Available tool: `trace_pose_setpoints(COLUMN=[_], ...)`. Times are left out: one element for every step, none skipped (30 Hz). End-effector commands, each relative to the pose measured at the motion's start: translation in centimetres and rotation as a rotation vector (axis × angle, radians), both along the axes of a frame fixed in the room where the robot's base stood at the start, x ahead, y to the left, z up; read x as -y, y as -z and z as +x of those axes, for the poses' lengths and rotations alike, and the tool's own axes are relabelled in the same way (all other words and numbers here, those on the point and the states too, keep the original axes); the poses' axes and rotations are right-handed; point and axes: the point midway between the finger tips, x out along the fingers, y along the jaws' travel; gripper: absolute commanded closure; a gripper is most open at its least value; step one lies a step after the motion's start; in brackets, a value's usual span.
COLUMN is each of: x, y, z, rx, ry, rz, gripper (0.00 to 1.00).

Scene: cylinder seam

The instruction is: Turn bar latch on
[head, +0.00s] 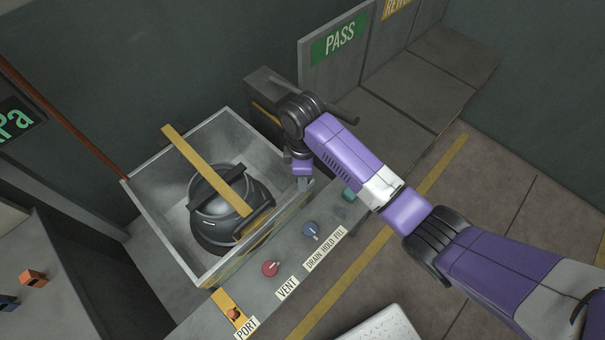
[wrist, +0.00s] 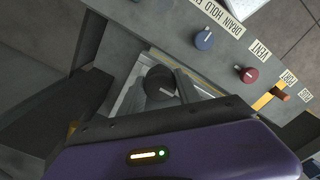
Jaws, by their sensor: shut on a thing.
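In the head view my gripper (head: 303,182) points down at the right corner of an open grey tank (head: 150,217). In the wrist view its fingers (wrist: 167,92) are shut on a dark round knob (wrist: 158,77) with a pale mark. My gripper hides this knob in the head view, and I cannot tell for sure that it is the bar latch. A long yellow bar (head: 188,153) lies slantwise over the tank, above a dark rounded vessel (head: 207,220).
A panel along the tank's front carries a blue knob (head: 310,230), a red knob (head: 270,268), a green knob (head: 349,195) and an orange port piece (head: 234,314). A PASS sign (head: 339,40) stands behind. Floor (head: 500,200) shows at the right.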

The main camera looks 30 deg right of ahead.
Motion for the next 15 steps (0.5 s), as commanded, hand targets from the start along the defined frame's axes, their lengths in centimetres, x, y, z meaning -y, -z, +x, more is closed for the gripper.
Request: trace_pose_setpoints(x=[0.14,0.14,0.14,0.13,0.12,0.1,0.09,0.08,0.06,0.05,0.05,0.04,0.03,0.03,0.03], y=[-0.13,-0.13,-0.13,-0.12,-0.11,-0.09,-0.08,-0.07,-0.06,-0.06,-0.05,-0.05,-0.07,-0.14,-0.31], z=[0.03,0.03,0.03,0.02,0.03,0.02,0.02,0.02,0.01,0.02,0.01,0.01,0.02,0.02,0.03], rx=[0.0,0.0,0.0,0.0,0.0,0.0,0.0,0.0,0.0,0.0,0.0,0.0,0.0,0.0,0.0], ry=[0.003,0.003,0.003,0.002,0.002,0.002,0.002,0.001,0.001,0.001,0.001,0.0,0.0,0.0,0.0], rz=[-0.001,-0.001,-0.001,-0.001,-0.001,-0.001,-0.001,-0.001,0.0,0.0,0.0,0.0,0.0,0.0,0.0], gripper=[0.59,0.53,0.45,0.39,0.39,0.39,0.39,0.39,0.39,0.39,0.39,0.39,0.39,0.39,0.39])
